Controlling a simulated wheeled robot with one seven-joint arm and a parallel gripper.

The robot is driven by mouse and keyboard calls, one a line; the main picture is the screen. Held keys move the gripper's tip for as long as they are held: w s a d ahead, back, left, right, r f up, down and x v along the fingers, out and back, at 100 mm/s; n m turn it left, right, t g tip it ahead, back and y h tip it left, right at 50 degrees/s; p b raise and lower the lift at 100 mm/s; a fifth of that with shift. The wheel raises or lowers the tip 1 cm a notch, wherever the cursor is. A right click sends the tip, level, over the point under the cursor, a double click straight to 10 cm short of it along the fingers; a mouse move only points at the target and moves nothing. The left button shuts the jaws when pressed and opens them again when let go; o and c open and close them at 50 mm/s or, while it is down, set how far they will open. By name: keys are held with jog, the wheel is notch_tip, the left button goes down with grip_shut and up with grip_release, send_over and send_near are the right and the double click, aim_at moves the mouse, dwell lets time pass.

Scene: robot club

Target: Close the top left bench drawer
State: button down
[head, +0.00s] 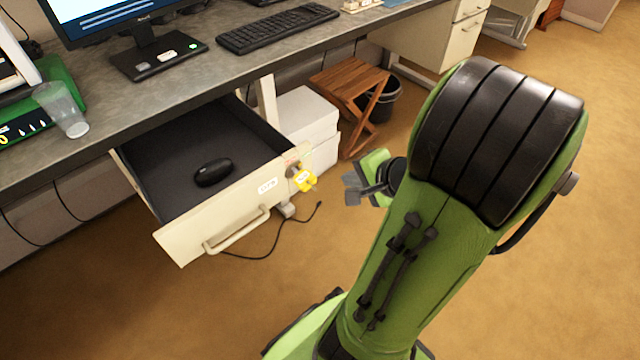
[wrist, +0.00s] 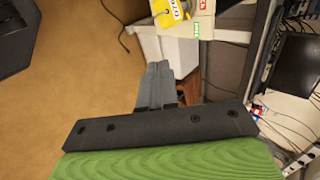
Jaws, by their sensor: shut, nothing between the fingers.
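The top left bench drawer (head: 205,222) stands pulled far out from under the grey benchtop in the head view. It has a cream front, a bar handle (head: 238,231) and a dark inside. A black mouse (head: 213,172) lies in it. A yellow tag (head: 305,179) hangs at the right end of the drawer front; it also shows at the top of the wrist view (wrist: 172,12). My gripper (head: 352,188) is to the right of the drawer front, apart from it. In the wrist view its grey fingers (wrist: 156,85) are together and empty.
A white box (head: 308,125), a wooden folding stool (head: 350,90) and a black bin (head: 381,98) stand under the bench. A black cable trails on the floor. The floor in front of the drawer is clear.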

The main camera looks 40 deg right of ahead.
jog(key=w+r+p+x, duration=0.2)
jog(key=p+x, duration=0.1)
jog(key=x, duration=1)
jog(key=shift+r, duration=0.2)
